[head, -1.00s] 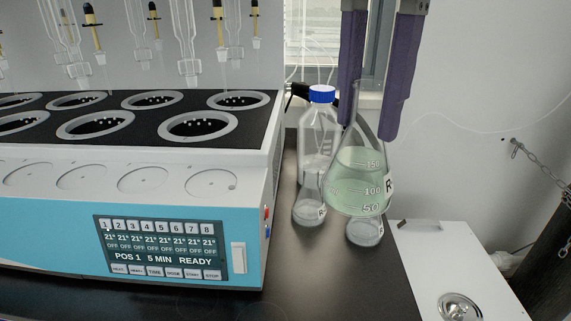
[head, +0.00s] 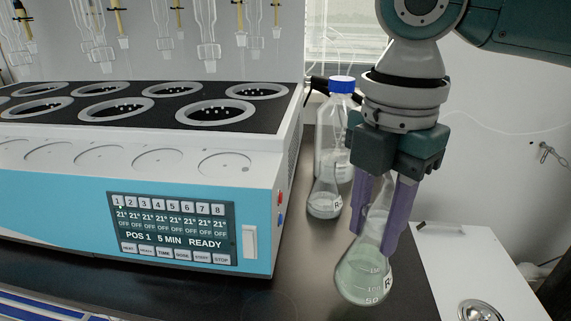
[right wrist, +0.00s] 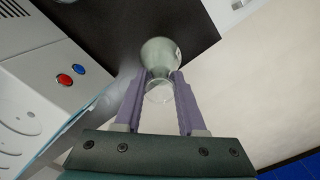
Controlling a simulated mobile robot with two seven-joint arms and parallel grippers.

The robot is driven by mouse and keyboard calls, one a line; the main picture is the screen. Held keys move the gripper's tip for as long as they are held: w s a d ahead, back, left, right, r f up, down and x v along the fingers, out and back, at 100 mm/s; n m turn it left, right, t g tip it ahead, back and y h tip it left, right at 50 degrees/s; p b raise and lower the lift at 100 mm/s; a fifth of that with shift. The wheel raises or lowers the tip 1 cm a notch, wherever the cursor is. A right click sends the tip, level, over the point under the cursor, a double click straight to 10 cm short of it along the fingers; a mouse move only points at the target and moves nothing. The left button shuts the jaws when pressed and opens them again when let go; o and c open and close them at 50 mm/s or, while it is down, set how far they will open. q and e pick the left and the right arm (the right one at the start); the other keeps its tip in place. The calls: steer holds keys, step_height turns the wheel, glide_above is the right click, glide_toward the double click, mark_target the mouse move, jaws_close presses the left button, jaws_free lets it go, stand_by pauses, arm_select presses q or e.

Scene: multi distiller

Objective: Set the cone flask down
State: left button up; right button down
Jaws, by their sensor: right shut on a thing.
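The cone flask (head: 362,274), clear glass with pale green liquid and white marks, is in my right gripper (head: 374,240). The purple fingers are shut on its neck, one on each side. It is near upright, slightly tilted, over the dark bench right of the distiller. I cannot tell if its base touches the bench. In the right wrist view, the flask (right wrist: 160,50) shows beyond the fingertips of the gripper (right wrist: 160,78). My left gripper is not in view.
The blue and white distiller (head: 190,215) fills the left. A blue-capped bottle (head: 331,140) and a smaller cone flask (head: 324,201) stand on the bench (head: 310,285) behind. A white box (head: 455,265) lies to the right. Dark bench is clear left of the held flask.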

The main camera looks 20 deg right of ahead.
mark_target(369, 251)
steer(key=shift+f+b, duration=0.45)
steer(key=shift+f, duration=1.7)
steer(key=shift+f, duration=0.1)
steer(key=shift+c, duration=2.4)
jaws_free()
